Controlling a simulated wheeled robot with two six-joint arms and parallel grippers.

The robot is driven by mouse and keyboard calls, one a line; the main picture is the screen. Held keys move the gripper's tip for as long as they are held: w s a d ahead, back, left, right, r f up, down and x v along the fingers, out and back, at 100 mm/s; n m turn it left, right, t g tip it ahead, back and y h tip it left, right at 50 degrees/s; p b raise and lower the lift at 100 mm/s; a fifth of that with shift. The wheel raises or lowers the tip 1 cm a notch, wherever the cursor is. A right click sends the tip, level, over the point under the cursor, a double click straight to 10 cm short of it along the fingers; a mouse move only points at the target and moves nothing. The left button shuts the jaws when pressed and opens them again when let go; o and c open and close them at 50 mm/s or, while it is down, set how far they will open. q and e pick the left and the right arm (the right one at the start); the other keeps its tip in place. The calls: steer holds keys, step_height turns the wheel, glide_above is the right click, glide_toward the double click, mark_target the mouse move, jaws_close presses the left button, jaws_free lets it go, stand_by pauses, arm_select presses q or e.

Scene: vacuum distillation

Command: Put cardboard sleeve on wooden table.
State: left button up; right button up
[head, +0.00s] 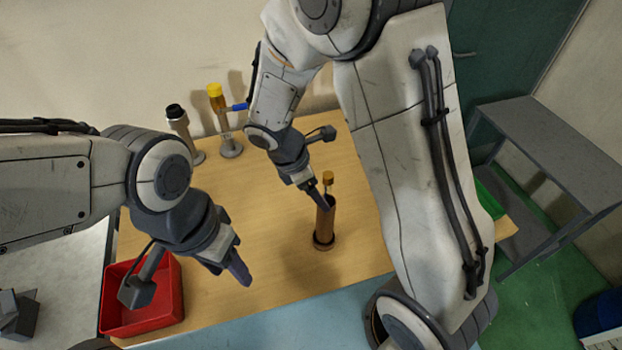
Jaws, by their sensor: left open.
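A brown tube that looks like the cardboard sleeve (324,228) stands upright in a dark ring-shaped foot on the wooden table (270,285). A thin piece with an orange-brown cap (328,178) shows above its top; I cannot tell whether it is inside or behind. My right gripper (321,203) reaches down from above, its fingers at the tube's upper rim. The view does not show whether they are closed on it. My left gripper (229,269) is open and empty, over the table to the left of the tube and right of the red bin.
A red bin (172,296) is at the table's front left. A yellow-capped holder (222,125) and a black-capped holder (180,125) stand at the back left. A grey shelf unit (555,135) stands at the right. The table between the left gripper and the tube is clear.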

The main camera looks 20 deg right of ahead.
steer(key=s+a+r+m+y, duration=0.2)
steer(key=s+a+r+m, duration=0.3)
steer(key=s, duration=0.4)
steer(key=s+a+r+m+y, duration=0.3)
steer(key=s+a+r+m, duration=0.1)
steer(key=s, duration=0.5)
steer(key=shift+a+r+m, duration=0.4)
steer(key=shift+r+m, duration=0.3)
steer(key=shift+m, duration=0.4)
step_height(320, 180, down, 3)
steer(key=b, duration=0.3)
steer(key=shift+f+b, duration=0.2)
steer(key=shift+b, duration=0.2)
